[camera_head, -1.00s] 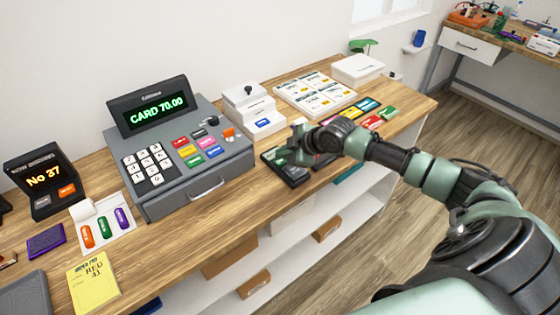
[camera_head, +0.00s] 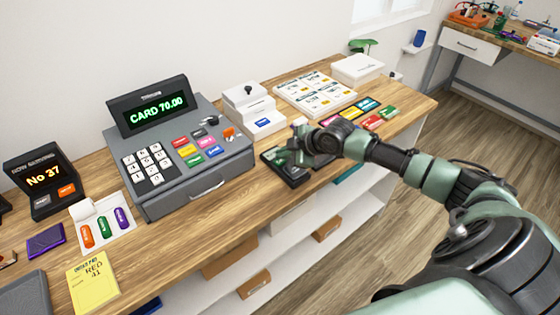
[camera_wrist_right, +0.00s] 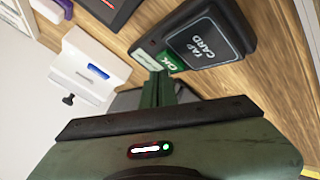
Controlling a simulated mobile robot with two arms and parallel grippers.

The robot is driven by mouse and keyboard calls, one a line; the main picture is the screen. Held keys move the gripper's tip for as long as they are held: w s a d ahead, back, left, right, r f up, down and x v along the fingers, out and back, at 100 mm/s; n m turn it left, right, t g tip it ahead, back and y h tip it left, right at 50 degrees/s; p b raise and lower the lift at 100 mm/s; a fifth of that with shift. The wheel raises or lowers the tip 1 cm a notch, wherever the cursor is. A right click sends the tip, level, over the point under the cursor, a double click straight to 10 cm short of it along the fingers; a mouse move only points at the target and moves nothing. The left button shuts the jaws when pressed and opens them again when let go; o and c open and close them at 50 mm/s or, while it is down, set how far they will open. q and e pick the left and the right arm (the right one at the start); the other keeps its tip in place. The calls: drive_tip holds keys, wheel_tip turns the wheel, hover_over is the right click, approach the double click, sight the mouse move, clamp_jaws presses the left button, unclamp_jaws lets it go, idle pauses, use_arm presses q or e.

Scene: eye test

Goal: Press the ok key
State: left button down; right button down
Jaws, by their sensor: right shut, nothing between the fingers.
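The black card terminal (camera_head: 293,178) lies on the wooden counter, partly hidden by my right gripper (camera_head: 287,158) in the head view. In the right wrist view the terminal (camera_wrist_right: 178,27) shows a dark "TAP CARD" pad and a green OK key (camera_wrist_right: 173,63). A pale green display strip (camera_wrist_right: 145,58) sits beside the key. My right gripper (camera_wrist_right: 159,78) is shut and empty, its green fingertips right at the edge of the OK key. I cannot tell whether they touch it. My left gripper is not in view.
A grey cash register (camera_head: 195,168) reading "CARD 70.00" stands left of the terminal. A white box-shaped device (camera_head: 254,115) stands behind it. A menu board (camera_head: 315,93) and coloured cards (camera_head: 368,105) lie beyond. The counter's front edge is close to the terminal.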

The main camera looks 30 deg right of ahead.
sight(283, 162)
drive_tip(key=shift+f, duration=0.55)
idle(0.5)
idle(0.4)
drive_tip(key=shift+r+p, duration=0.6)
drive_tip(key=shift+r, duration=0.2)
wheel_tip(283, 162, up, 5)
drive_tip(key=p, duration=0.4)
drive_tip(key=shift+p, duration=0.3)
